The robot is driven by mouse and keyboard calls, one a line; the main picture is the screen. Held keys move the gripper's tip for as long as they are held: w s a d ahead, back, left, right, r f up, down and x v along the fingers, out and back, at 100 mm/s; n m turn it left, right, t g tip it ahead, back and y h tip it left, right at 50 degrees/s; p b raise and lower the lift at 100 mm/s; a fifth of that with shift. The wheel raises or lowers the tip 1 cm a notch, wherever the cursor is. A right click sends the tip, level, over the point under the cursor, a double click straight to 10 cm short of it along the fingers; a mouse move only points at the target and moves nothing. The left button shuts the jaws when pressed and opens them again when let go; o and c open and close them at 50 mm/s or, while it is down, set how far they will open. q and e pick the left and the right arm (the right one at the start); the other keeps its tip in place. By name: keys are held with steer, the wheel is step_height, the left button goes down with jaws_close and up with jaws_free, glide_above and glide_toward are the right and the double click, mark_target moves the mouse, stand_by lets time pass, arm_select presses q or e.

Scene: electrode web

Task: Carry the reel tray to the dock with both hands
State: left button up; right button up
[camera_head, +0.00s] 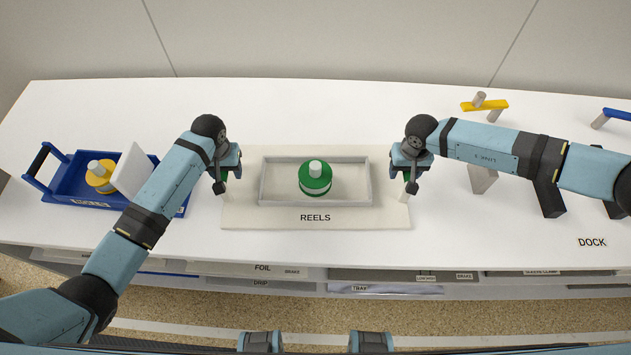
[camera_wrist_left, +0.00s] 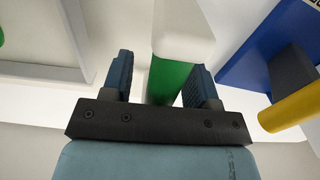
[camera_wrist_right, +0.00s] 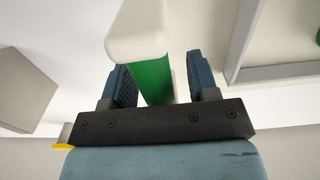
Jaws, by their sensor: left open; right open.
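The reel tray (camera_head: 264,190) is a shallow grey-walled tray on a cream board (camera_head: 320,220) marked REELS, mid-table. A green reel with a white hub (camera_head: 315,178) sits in it. My left gripper (camera_head: 228,182) is at the board's left end, open. A green post with a white end (camera_wrist_left: 181,35) lies between its fingers, with gaps visible. My right gripper (camera_head: 410,182) is at the right end, open around a similar post (camera_wrist_right: 138,35). How the posts join the tray or board is hidden. The DOCK label (camera_head: 592,242) is on the table at the right.
A blue tray (camera_head: 63,184) with a yellow reel and a white plate stands left, partly behind my left arm. A yellow bar (camera_head: 485,106) on posts and a blue bar (camera_head: 618,114) stand at the back right. The table behind the reel tray is clear.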

arm_select(q)
steer(key=shift+c, duration=0.2)
arm_select(e)
steer(key=shift+c, duration=0.2)
arm_select(q)
jaws_close()
arm_select(e)
jaws_close()
arm_select(q)
steer(key=shift+r, duration=0.15)
arm_select(e)
steer(key=shift+w+r, duration=0.1)
steer(key=shift+r, duration=0.05)
stand_by(0.3)
